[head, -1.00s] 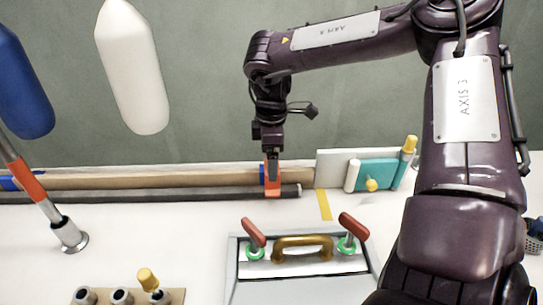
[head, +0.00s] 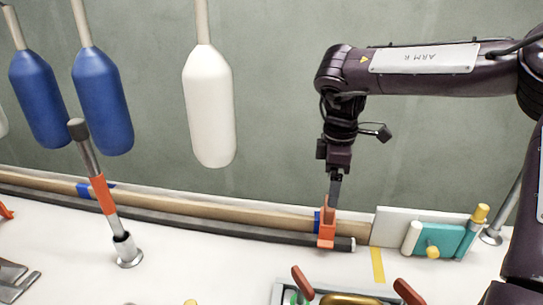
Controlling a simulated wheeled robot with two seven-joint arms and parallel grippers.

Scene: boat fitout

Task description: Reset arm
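My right arm comes in from the right, with its dark wrist hanging down over the back of the white worktop. Its gripper (head: 335,192) points down, with its fingertips at the top of an orange bracket (head: 326,236). I see the fingers nearly edge-on, so I cannot tell whether they are open, shut or touching the bracket. The bracket sits at the right end of a long wooden pole (head: 250,214) and a dark tube (head: 285,234). My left gripper is not in view.
White (head: 208,110) and blue (head: 103,100) fenders hang at the left. An orange-banded post (head: 103,193) stands on the worktop (head: 200,270). A teal block (head: 436,240) is right of the bracket. A hatch with red handles (head: 303,282) is at the front.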

